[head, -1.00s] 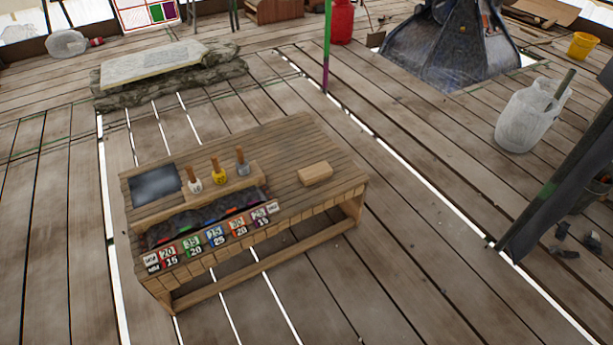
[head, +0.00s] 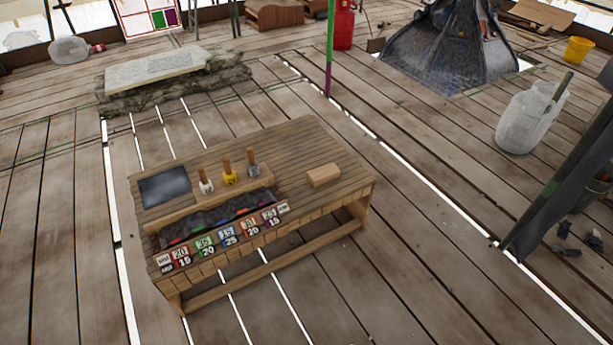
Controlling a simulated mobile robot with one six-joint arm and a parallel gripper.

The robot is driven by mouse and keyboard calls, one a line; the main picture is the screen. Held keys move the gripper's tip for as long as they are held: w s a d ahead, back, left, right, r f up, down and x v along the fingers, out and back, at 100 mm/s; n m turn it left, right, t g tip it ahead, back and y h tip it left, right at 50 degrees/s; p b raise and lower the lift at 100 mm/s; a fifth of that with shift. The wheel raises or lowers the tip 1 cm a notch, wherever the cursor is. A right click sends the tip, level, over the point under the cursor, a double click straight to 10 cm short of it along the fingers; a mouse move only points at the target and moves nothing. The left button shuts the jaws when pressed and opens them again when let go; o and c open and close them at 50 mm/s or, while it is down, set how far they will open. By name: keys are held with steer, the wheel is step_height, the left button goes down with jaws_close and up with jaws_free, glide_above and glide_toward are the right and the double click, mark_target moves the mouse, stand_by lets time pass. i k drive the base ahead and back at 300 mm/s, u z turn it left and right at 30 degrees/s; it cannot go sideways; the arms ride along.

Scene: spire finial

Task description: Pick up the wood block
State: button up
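The wood block (head: 323,176) is a small, light-brown rectangular piece. It lies flat on the right part of the top of a low wooden table (head: 300,147). Nothing touches it from above, and open tabletop surrounds it. My gripper is not in view, so its state and its place relative to the block are hidden.
The table also bears a dark panel (head: 165,187), several wooden-handled tools in a rack (head: 229,177), and a dark-filled trough with numbered labels (head: 223,231). A stone slab (head: 155,68) lies behind. A white jug (head: 527,122) stands right.

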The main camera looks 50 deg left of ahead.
mark_target(320, 175)
steer(key=k, duration=0.2)
steer(key=u, duration=3)
steer(key=k, duration=0.65)
steer(key=z, duration=0.15)
steer(key=i, duration=0.7)
steer(key=z, duration=0.1)
